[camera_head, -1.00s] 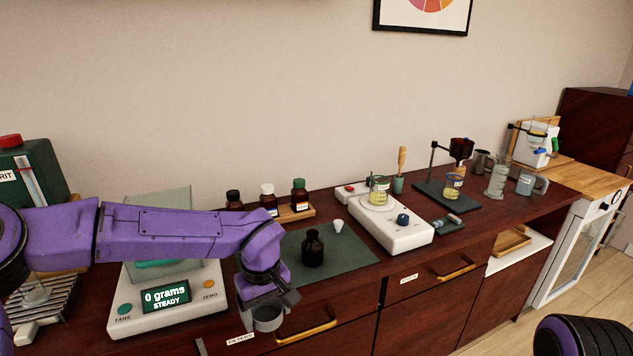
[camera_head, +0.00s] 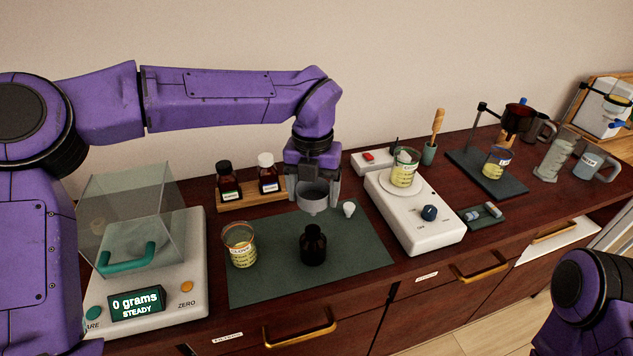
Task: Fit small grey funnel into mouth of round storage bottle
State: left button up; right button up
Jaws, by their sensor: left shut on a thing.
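The round storage bottle (camera_head: 313,246) is small, dark and upright on the dark green mat (camera_head: 362,258), with its mouth facing up. My left gripper (camera_head: 313,190) points down and is shut on the small grey funnel (camera_head: 312,197). The funnel is upright, wide end up, and hangs just above the bottle, apart from its mouth as far as I can tell. My right gripper is out of view; only part of my right arm shows at the lower right.
A beaker (camera_head: 239,246) stands at the mat's left edge beside the scale (camera_head: 180,262). A small white item (camera_head: 349,209) lies behind the bottle. Reagent bottles (camera_head: 268,174) stand on a wooden rack. A stirrer (camera_head: 425,226) is at the right. The mat's front right is clear.

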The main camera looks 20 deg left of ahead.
pick_arm(q)
jog(key=shift+s+a+r, duration=0.1)
jog(key=shift+s+r, duration=0.1)
jog(key=shift+s, duration=0.15)
jog(key=f+b, duration=0.2)
jog(key=f, duration=0.1)
jog(key=shift+w+f, duration=0.3)
jog(key=shift+w, duration=0.1)
jog(key=shift+s+f+b, duration=0.15)
jog(key=shift+f+b, duration=0.25)
jog(key=shift+f, duration=0.1)
jog(key=shift+p, duration=0.3)
jog(key=shift+f+b, duration=0.95)
jog(key=shift+f, duration=0.5)
dwell(0.4)
jog(key=o, duration=1)
jog(key=shift+c, duration=0.2)
